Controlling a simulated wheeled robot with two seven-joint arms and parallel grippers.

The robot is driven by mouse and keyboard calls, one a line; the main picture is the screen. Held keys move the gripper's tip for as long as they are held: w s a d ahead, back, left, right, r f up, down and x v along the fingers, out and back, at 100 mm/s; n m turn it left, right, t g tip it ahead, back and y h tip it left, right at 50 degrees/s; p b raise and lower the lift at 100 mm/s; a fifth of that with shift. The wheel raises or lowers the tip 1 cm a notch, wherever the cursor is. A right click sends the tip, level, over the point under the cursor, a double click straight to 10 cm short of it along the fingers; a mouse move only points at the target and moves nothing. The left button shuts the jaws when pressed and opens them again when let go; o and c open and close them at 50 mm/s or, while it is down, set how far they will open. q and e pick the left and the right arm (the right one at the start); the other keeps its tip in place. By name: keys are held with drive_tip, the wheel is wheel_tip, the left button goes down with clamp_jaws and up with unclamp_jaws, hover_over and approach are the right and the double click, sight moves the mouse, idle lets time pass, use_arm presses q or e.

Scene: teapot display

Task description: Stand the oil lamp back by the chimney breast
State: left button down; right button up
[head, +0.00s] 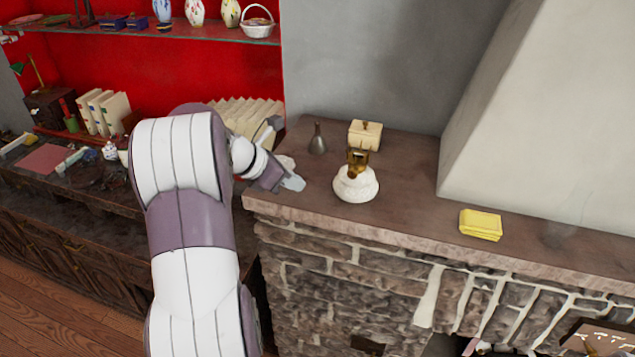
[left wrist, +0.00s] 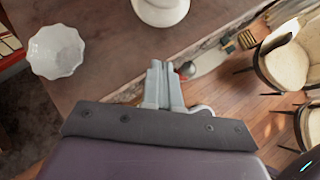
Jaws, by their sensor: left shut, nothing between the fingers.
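The oil lamp (head: 356,187), with a round white body and a brass top, stands upright on the stone mantel shelf (head: 405,205). The pale chimney breast (head: 550,110) slopes up to its right, with bare shelf between them. My left gripper (head: 293,183) is shut and empty at the shelf's left end, left of the lamp and apart from it. In the left wrist view the shut fingertips (left wrist: 157,66) show below a white rounded piece (left wrist: 160,10), which looks like the lamp's body, cut off by the top edge. My right gripper is not in view.
A cream box (head: 365,134) and a dark funnel-shaped thing (head: 318,140) stand behind the lamp. Folded yellow cloth (head: 481,224) lies near the front edge, before the chimney breast. A white fluted bowl (left wrist: 57,50) is beside my left gripper, mostly hidden in the head view.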

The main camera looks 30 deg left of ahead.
sight(340, 192)
use_arm(q)
drive_tip(key=p+x, duration=0.2)
drive_tip(key=x, duration=0.6)
drive_tip(key=shift+w+d+f, duration=0.1)
drive_tip(key=shift+w+d, duration=0.1)
drive_tip(key=shift+d, duration=0.05)
drive_tip(key=shift+w+d+p, duration=0.25)
drive_tip(key=shift+w+p, duration=0.35)
drive_tip(key=shift+w+d+p, duration=0.25)
drive_tip(key=shift+w+p, duration=0.3)
drive_tip(key=shift+w, duration=0.05)
drive_tip(key=shift+w+d, duration=0.3)
drive_tip(key=shift+w, duration=0.15)
